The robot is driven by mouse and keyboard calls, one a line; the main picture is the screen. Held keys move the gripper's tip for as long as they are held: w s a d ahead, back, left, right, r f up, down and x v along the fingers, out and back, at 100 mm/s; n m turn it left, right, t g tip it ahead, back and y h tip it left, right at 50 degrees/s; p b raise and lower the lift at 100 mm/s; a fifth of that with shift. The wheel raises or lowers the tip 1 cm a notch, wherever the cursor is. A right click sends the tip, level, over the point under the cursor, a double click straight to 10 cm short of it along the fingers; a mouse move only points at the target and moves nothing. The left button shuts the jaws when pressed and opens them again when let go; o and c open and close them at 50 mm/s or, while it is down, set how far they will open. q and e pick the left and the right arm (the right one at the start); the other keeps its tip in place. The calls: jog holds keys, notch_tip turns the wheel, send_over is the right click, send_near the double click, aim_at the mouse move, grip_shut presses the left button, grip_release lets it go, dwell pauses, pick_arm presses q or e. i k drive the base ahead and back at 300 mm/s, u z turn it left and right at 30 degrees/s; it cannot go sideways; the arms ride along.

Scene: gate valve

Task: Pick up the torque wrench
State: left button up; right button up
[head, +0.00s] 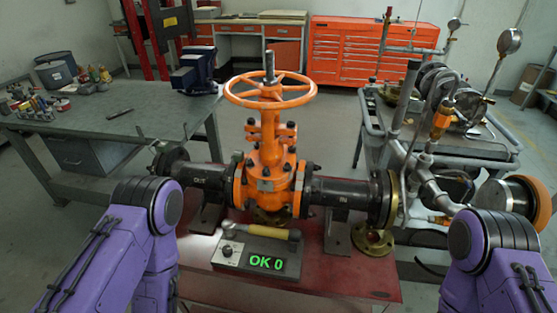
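My two purple arms show at the left and right lower edges. Neither gripper shows in the head view, so their state is hidden.
The valve, with its orange handwheel (270,92) and black pipes, stands on a red table (340,283). A brass flange (373,243) lies at its right. A workbench (130,128) is at the left, and a cart with gauges and pipes (480,150) at the right.

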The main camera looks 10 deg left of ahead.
aim_at(229, 227)
jog(key=z, duration=1.75)
jog(key=k, duration=0.8)
jog(key=u, duration=1.25)
jog(key=i, duration=0.45)
jog(key=z, duration=0.1)
